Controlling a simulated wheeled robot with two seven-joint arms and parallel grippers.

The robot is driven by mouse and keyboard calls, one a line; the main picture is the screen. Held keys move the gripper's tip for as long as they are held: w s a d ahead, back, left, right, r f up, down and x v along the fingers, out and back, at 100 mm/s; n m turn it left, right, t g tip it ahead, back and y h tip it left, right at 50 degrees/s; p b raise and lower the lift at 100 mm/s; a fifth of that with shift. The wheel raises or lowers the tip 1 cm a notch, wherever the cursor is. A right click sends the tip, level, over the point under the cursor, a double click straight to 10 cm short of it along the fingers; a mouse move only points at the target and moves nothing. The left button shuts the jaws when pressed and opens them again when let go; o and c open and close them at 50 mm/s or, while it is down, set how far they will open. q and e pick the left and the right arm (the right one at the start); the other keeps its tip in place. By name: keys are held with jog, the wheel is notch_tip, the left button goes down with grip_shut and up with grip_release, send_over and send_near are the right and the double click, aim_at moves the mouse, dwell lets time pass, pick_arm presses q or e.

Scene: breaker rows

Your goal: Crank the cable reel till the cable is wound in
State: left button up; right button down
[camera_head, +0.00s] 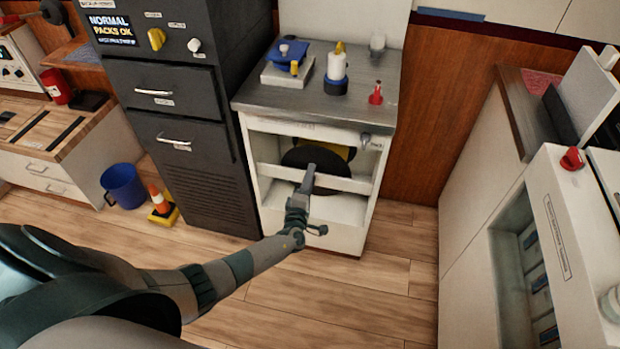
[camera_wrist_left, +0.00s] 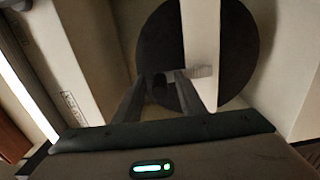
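The cable reel (camera_head: 300,157) is a dark round disc in the open bay of the white cabinet, behind a pale crossbar. A yellow patch shows behind its upper right edge; I cannot tell whether it is cable. The reel disc fills the top of the left wrist view (camera_wrist_left: 240,50). My left gripper (camera_head: 309,172) reaches into the bay in front of the disc. In the wrist view its two fingers stand apart (camera_wrist_left: 161,78), with a small dark knob (camera_wrist_left: 160,90) between them and gaps at its sides. The loose cable is not discernible. My right gripper is out of view.
The grey cabinet top (camera_head: 265,95) holds a blue-topped scale-like box, a white and blue bottle and a red knob. A dark drawer unit (camera_head: 185,105) stands at left, with a blue bucket (camera_head: 123,186) and orange cone (camera_head: 160,200). The wooden floor in front is clear.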

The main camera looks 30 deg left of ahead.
pick_arm(q)
jog(key=shift+s, duration=0.15)
jog(key=p+v, duration=0.1)
jog(key=v, duration=1.6)
jog(key=shift+d, duration=0.15)
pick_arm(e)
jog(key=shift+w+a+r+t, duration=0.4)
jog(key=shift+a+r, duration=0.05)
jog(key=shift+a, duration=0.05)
